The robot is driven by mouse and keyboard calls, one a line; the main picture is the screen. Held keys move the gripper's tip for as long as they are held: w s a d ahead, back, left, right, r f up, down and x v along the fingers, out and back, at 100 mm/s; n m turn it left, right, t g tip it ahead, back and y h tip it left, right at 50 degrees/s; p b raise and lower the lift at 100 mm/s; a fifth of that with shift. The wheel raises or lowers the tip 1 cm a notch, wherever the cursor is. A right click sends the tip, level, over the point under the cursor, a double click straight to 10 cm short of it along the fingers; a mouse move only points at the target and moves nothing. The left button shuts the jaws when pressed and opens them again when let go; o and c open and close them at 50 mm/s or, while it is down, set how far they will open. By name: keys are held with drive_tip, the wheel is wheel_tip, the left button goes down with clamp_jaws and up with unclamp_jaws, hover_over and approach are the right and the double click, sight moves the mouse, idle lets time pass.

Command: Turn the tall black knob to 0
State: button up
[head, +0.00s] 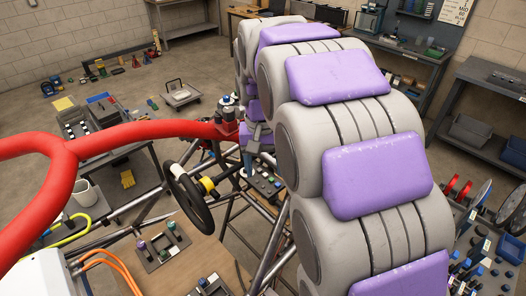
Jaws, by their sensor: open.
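My gripper (247,164) is small in the head view, at the far end of my grey and purple arm, and is open. It points down above a dark control panel (267,186) on the tube chassis. Several small knobs and buttons show on that panel, some pale or green. I cannot tell which is the tall black knob, nor read any 0 mark. The gripper and my arm hide part of the panel. The gap between the fingers and the panel is too small to judge.
A black steering wheel (188,199) stands left of the panel among grey chassis tubes. A thick red tube (130,136) crosses the left side. Another panel with knobs (164,246) lies nearer. Workbenches (397,62) line the back wall. Open floor (200,65) lies behind the chassis.

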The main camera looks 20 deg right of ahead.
drive_tip(key=shift+s+a+f+b, duration=0.2)
drive_tip(key=shift+s+f, duration=0.15)
drive_tip(key=shift+s, duration=0.2)
drive_tip(key=shift+s+a+f+b, duration=0.15)
drive_tip(key=shift+s+f, duration=0.15)
drive_tip(key=shift+s, duration=0.2)
